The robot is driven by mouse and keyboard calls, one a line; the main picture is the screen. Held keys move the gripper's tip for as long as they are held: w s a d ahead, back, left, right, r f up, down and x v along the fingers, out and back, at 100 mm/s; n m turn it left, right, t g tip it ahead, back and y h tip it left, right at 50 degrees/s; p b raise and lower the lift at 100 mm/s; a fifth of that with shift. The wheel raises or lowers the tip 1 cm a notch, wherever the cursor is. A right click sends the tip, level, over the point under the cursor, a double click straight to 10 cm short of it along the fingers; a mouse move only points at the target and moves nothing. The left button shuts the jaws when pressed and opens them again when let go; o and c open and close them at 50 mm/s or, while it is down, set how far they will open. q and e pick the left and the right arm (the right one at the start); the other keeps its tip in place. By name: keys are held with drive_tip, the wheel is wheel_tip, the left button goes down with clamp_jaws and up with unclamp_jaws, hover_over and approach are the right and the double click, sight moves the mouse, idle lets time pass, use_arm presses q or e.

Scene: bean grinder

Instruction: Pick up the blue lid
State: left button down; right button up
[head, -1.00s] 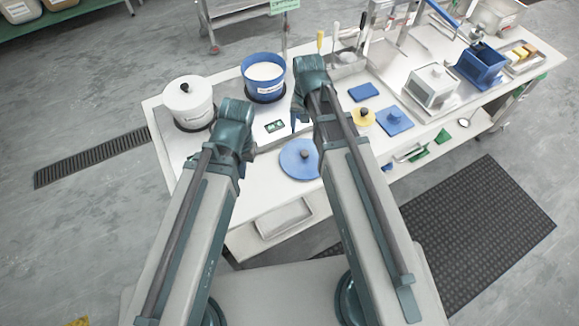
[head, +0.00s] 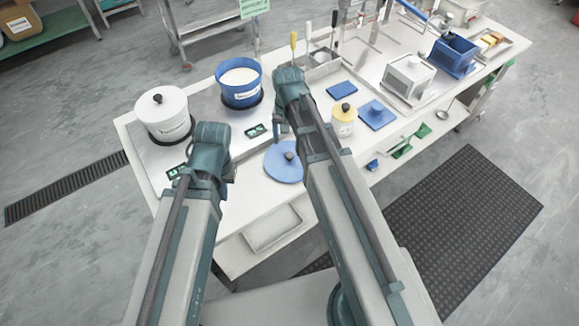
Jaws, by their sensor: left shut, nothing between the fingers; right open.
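The round blue lid (head: 282,167) with a dark knob lies on the table near its front edge, partly covered by my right arm. The open blue bucket (head: 240,94) with white contents stands behind it. My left gripper (head: 231,171) is to the left of the lid, shut and empty, mostly hidden behind its own wrist. My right gripper (head: 280,122) is open, above the table behind the lid and right of the bucket. Its fingers are largely hidden by the wrist. Neither gripper visibly touches the lid.
A white lidded bucket (head: 163,116) stands at the left. A yellow-lidded jar (head: 343,121), a square blue lid (head: 377,115) and a flat blue piece (head: 342,89) lie to the right. A metal box (head: 408,77) and a blue container (head: 453,55) are farther right.

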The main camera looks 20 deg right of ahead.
sight(290, 155)
use_arm(q)
drive_tip(key=shift+f+b, duration=0.8)
drive_tip(key=shift+f, duration=0.55)
use_arm(e)
drive_tip(key=shift+f, duration=1.4)
use_arm(q)
wheel_tip(290, 155, down, 5)
drive_tip(key=b, duration=0.5)
drive_tip(key=shift+f, duration=0.2)
use_arm(e)
drive_tip(key=f, duration=0.5)
drive_tip(key=shift+w+d+f, duration=0.15)
drive_tip(key=shift+w+d, duration=0.1)
drive_tip(key=shift+d, duration=0.1)
use_arm(q)
drive_tip(key=shift+r, duration=0.15)
use_arm(e)
drive_tip(key=shift+c, duration=0.3)
clamp_jaws()
